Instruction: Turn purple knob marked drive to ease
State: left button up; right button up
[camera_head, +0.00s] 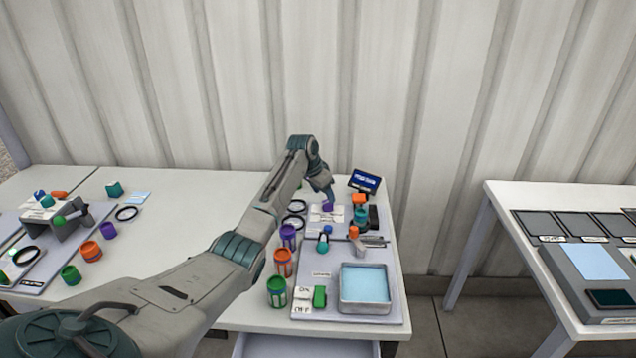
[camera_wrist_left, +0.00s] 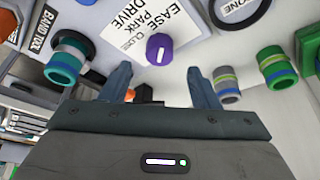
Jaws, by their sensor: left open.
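The purple knob (camera_head: 327,207) sits on the grey panel near its far side, beside a white label (camera_head: 326,217). In the left wrist view the knob (camera_wrist_left: 159,49) shows a white mark on its face, and the label (camera_wrist_left: 150,18) reads EASE, PARK and DRIVE. Which word the mark points at, I cannot tell. My left gripper (camera_head: 323,194) is just above the knob in the head view. In the wrist view its two open fingers (camera_wrist_left: 158,76) stand apart, the knob between and beyond their tips; it is not gripped. My right gripper is in neither view.
A blue-screened box (camera_head: 364,181) and several coloured knobs stand close around the purple knob. A tray with a light-blue inside (camera_head: 365,287) lies at the panel's near right. Purple, orange and green cans (camera_head: 283,262) line its left edge. Another table (camera_head: 497,212) stands right, across a gap.

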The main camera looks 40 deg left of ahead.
pick_arm(q)
jog(key=v, duration=0.6)
jog(key=shift+b, duration=0.35)
jog(key=shift+r, duration=0.1)
